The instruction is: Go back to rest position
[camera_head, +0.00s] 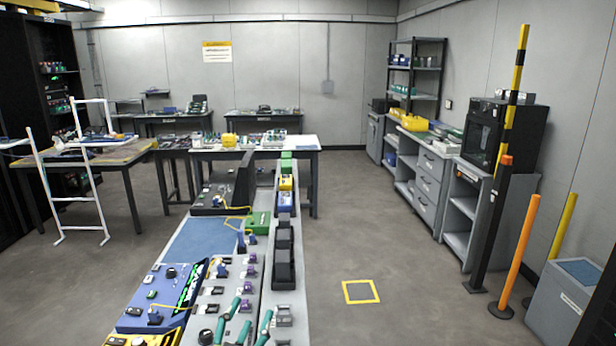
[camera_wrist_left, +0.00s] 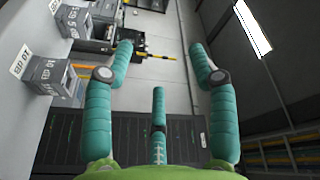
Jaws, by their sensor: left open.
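My left gripper (camera_head: 250,310) shows at the bottom edge of the head view as teal fingers over the near end of the long bench. In the left wrist view the left gripper (camera_wrist_left: 160,60) has its teal segmented fingers spread wide. It is open, and nothing shows between the fingers. My right gripper is in neither view.
The long bench (camera_head: 190,243) carries a blue device (camera_head: 150,300), a green box (camera_head: 258,222) and dark boxes (camera_head: 284,255). A white frame (camera_head: 92,190) stands left. Posts (camera_head: 520,238) and a cabinet (camera_head: 428,178) stand right. Open floor (camera_head: 340,230) lies right of the bench.

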